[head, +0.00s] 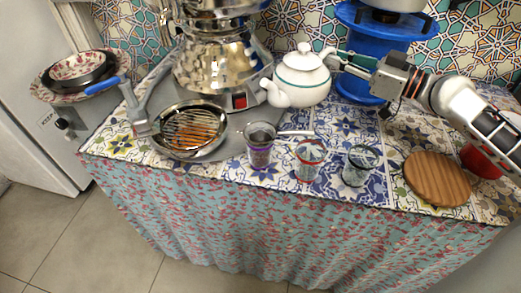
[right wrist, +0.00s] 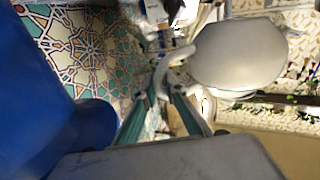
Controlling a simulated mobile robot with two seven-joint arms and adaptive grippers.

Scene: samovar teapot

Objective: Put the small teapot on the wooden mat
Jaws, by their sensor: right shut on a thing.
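The small teapot (head: 302,82) is white with a green band and a knobbed lid, right of the samovar in the head view. Its spout points left and its handle right. My right gripper (head: 338,58) is shut on the handle. In the right wrist view, the fingers (right wrist: 165,92) close around the handle beside the white teapot body (right wrist: 238,52). I cannot tell whether the teapot's base touches the counter. The round wooden mat (head: 436,180) lies bare near the counter's front right. My left gripper is not in view.
A purple-tinted glass (head: 260,148), a red-patterned glass (head: 309,158) and a dark-rimmed glass (head: 359,165) stand along the front. The shiny samovar (head: 215,65) is left, a blue stand (head: 358,80) behind. A red bowl (head: 482,162) is partly hidden right of the mat.

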